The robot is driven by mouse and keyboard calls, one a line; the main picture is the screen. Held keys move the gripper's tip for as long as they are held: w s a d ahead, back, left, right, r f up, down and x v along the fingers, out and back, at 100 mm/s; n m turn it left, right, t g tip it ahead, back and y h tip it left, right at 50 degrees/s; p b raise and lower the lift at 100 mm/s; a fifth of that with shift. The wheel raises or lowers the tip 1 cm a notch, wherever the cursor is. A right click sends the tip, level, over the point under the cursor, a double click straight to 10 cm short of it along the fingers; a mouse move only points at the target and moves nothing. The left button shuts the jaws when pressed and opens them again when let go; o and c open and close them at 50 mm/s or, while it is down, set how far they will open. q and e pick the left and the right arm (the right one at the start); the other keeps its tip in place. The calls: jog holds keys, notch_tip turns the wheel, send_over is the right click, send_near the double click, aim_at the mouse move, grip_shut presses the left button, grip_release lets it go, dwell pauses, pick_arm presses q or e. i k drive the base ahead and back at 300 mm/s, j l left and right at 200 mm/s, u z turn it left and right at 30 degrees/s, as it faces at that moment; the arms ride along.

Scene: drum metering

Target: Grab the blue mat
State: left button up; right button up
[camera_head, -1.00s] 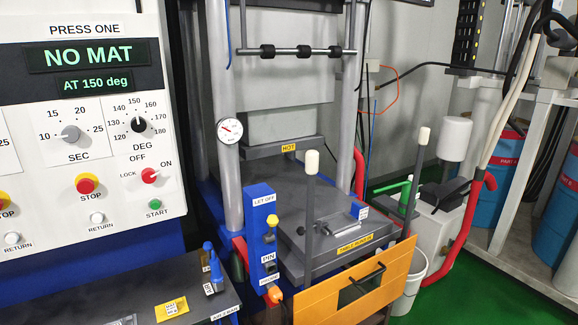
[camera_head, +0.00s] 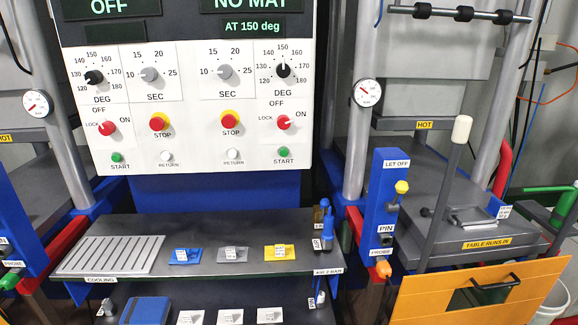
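A small flat blue piece with a white label (camera_head: 186,254) lies on the dark bench top (camera_head: 210,229), left of a grey one (camera_head: 233,254) and a yellow one (camera_head: 280,252). A larger blue square item (camera_head: 145,310) lies on the shelf below, cut off by the bottom edge of the picture. I cannot read the small labels, so I cannot tell which blue item is the mat. Neither of my grippers is in view.
A slotted cooling rack (camera_head: 110,255) sits on the bench's left. A blue-handled tool (camera_head: 328,228) stands at its right end. The control panel (camera_head: 190,100) rises behind. Presses flank the bench, and an orange guard (camera_head: 480,293) stands at the lower right.

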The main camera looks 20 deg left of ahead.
aim_at(179, 255)
jog(key=k+u, duration=0.1)
jog(key=u, duration=0.9)
jog(key=k+j+u, duration=0.1)
jog(key=u, duration=0.35)
